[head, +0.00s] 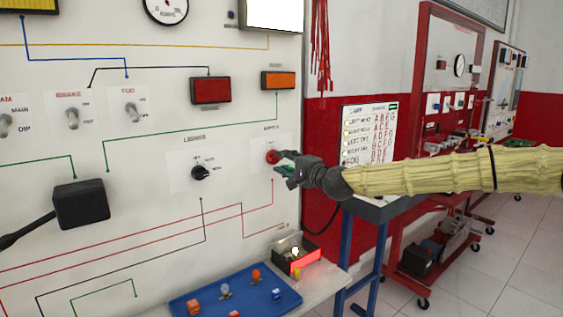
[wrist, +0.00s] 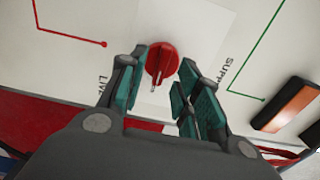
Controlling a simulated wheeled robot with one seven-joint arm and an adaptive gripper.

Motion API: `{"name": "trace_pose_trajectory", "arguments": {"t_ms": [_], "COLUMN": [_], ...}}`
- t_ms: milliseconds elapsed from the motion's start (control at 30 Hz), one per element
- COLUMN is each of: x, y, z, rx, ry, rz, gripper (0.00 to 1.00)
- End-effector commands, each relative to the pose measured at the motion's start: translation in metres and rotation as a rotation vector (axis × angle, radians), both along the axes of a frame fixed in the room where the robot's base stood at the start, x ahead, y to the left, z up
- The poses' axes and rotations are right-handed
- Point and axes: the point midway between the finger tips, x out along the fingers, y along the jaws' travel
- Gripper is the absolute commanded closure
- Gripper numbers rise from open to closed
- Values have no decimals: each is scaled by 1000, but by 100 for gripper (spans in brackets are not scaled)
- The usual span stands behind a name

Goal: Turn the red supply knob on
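The red supply knob (head: 272,157) is on the white panel, at the lower right of its face in the head view. In the wrist view the red knob (wrist: 161,63) is round with a raised grip and a pale pointer mark. My gripper (head: 285,163) is right at the knob in the head view, partly covering it. In the wrist view my gripper (wrist: 157,88) is open, with one teal-padded finger on each side of the knob. Gaps show between the fingers and the knob, so I cannot see contact. The label beside it is partly hidden.
A black lights knob (head: 201,173) sits left of the red knob. A blue tray (head: 205,300) with small parts and an open box (head: 300,258) stand on the shelf below. An orange lamp (head: 278,80) is above. A lettered chart (head: 368,135) stands behind my arm.

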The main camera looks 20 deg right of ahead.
Motion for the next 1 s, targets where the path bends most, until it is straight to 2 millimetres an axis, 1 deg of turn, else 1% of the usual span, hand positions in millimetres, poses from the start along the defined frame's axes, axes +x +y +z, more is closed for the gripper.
{"name": "trace_pose_trajectory", "arguments": {"t_ms": [33,200,500,733,1000], "x": [-9,-35,-73,-89,-93], "y": [-3,-13,-28,-33,-34], "z": [1,1,1,0,0], "rx": [3,4,3,2,1], "ry": [-1,-2,-1,0,-1], "rz": [0,-1,-2,-1,-1], "gripper": [67,67,67,67,67]}}
